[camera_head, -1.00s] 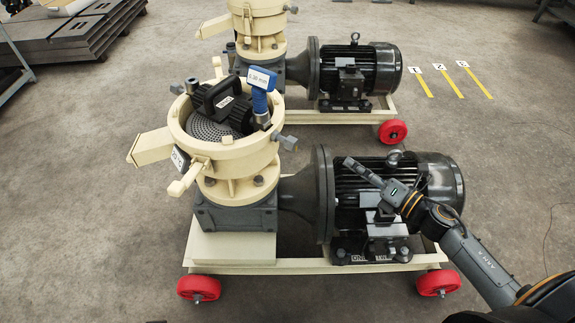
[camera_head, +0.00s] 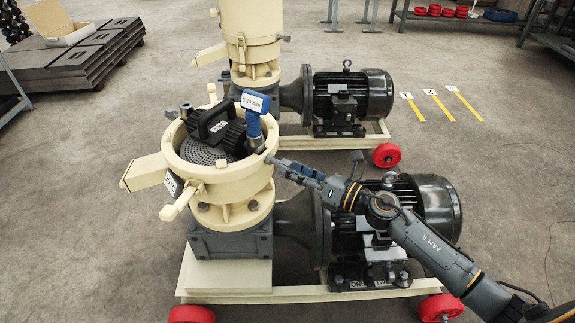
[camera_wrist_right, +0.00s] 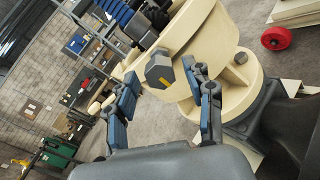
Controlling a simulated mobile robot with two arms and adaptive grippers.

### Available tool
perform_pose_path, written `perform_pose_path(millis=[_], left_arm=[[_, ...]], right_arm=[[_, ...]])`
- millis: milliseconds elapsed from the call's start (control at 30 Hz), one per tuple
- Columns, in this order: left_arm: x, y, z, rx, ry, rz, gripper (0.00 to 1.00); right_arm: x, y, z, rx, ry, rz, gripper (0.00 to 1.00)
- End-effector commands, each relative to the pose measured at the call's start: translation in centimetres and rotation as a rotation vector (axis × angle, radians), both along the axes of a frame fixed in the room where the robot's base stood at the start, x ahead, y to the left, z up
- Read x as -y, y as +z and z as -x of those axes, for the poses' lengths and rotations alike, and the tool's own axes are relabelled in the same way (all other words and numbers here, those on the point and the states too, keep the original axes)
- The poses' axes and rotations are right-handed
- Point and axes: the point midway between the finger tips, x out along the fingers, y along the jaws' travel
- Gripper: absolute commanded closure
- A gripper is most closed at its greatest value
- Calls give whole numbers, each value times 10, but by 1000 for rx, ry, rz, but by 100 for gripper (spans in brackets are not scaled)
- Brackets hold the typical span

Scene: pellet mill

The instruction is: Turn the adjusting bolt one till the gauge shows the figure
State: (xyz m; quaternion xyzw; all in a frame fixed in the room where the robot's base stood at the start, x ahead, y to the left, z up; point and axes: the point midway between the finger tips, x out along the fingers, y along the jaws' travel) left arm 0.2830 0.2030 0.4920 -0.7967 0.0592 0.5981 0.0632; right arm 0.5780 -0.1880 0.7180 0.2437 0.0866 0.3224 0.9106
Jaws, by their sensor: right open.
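The near cream pellet mill (camera_head: 228,182) has an open ring-shaped top. A hex-headed adjusting bolt (camera_wrist_right: 160,70) with a yellow mark sticks out of its side in the right wrist view. My right gripper (camera_wrist_right: 164,76) is open, its two blue-padded fingers on either side of the bolt head; I cannot tell whether they touch it. My left gripper is not in view.
A black-handled roller unit (camera_head: 217,122) sits inside the ring. The mill's black motor (camera_head: 425,205) lies under my right arm. A second mill (camera_head: 252,35) stands behind. Numbered yellow floor strips (camera_head: 437,103) lie at right.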

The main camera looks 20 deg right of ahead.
Motion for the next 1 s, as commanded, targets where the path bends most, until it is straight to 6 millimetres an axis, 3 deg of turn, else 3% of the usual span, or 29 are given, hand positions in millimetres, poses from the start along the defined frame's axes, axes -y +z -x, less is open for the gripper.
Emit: perform_pose_path(millis=[200, 500, 767, 1000], left_arm=[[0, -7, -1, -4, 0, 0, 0], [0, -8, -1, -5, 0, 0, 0], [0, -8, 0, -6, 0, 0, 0], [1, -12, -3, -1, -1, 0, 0]], right_arm=[[-12, 0, -15, 0, -1, -1, 47], [-13, -1, -17, -1, -2, 0, 47], [-13, -1, -17, -1, -2, 0, 98], [-13, 1, -17, -23, -2, -27, 100]])
